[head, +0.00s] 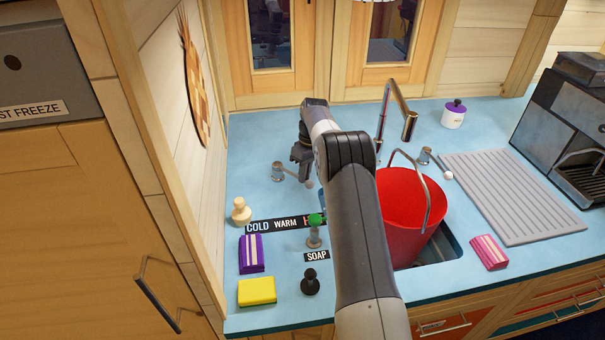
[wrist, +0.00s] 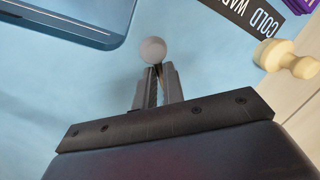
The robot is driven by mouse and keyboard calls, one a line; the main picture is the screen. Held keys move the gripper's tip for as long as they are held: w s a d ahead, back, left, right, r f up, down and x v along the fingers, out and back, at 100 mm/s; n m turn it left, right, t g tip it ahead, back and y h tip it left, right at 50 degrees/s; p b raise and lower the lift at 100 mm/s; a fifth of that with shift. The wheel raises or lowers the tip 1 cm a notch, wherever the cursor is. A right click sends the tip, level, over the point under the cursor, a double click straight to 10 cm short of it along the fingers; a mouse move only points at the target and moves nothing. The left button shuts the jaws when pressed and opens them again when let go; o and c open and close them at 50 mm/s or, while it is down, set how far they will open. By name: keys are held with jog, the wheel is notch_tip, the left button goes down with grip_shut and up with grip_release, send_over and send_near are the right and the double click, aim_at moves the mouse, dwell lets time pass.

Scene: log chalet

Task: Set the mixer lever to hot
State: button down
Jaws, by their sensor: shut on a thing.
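The mixer lever stands at the left of the blue counter in the head view. Its metal post (head: 277,172) carries a thin rod ending in a pale round knob (head: 309,184), pointing right and slightly toward the front. The knob also shows in the wrist view (wrist: 153,50), just beyond my fingertips. My gripper (head: 303,172) is over the lever, and in the wrist view its fingers (wrist: 158,80) are shut on the rod just behind the knob.
A red bucket (head: 405,215) stands in the sink (head: 445,247), right of my arm. A second post (head: 425,155) with a knob is near the tap (head: 408,125). A green-topped soap post (head: 314,235), a wooden stamp-shaped piece (head: 241,211) and sponges stand in front. The wall is close left.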

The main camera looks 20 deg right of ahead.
jog(key=shift+s+d+f, duration=0.2)
jog(key=shift+f, duration=0.05)
jog(key=c, duration=1.5)
grip_release()
jog(key=shift+d+r, duration=0.1)
jog(key=shift+w+r, duration=0.1)
jog(key=shift+r, duration=0.05)
jog(key=shift+r, duration=0.25)
notch_tip(320, 180, up, 10)
jog(key=w+d, duration=0.1)
jog(key=shift+d, duration=0.35)
jog(key=shift+w+f, duration=0.1)
